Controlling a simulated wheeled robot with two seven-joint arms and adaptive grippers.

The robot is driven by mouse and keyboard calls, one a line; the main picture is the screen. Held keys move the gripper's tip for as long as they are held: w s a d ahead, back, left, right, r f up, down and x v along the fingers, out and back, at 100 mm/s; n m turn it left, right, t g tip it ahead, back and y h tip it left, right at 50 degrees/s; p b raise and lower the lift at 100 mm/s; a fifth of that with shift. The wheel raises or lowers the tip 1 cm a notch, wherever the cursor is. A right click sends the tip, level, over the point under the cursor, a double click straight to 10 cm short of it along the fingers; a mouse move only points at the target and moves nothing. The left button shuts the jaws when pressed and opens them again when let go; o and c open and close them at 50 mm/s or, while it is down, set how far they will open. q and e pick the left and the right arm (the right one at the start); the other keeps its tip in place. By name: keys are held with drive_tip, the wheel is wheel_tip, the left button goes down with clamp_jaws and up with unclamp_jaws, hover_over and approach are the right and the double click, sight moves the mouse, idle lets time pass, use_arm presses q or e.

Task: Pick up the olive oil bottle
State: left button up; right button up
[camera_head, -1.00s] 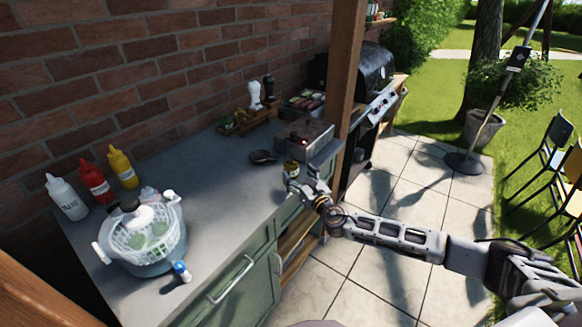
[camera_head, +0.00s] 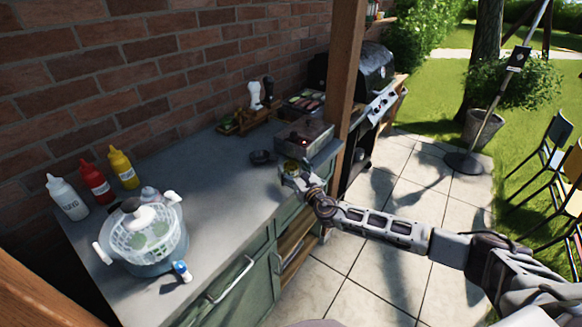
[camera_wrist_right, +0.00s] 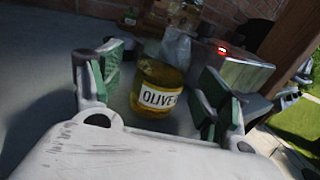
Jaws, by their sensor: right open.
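The olive oil bottle (camera_wrist_right: 160,92) is a yellow bottle with a white label reading "OLIVE". In the right wrist view it stands upright between the two green-padded fingers of my right gripper (camera_wrist_right: 155,85), which is open around it. A gap shows on the left side; on the right I cannot tell whether a finger touches. In the head view the bottle (camera_head: 291,167) stands near the counter's front edge, partly hidden by my right gripper (camera_head: 293,180). My left gripper is not in view.
A salad spinner (camera_head: 146,243) and sauce bottles (camera_head: 96,182) stand at the left. The middle of the counter (camera_head: 213,183) is clear.

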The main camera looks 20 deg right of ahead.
drive_tip(key=shift+w+a, duration=0.15)
drive_tip(key=shift+w, duration=0.9)
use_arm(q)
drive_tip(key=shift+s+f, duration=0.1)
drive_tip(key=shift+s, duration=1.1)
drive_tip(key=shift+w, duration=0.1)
use_arm(e)
drive_tip(key=shift+c, duration=0.2)
drive_tip(key=c, duration=1.2)
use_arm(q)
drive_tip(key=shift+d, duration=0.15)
use_arm(e)
drive_tip(key=shift+r, duration=0.15)
drive_tip(key=shift+c, duration=0.2)
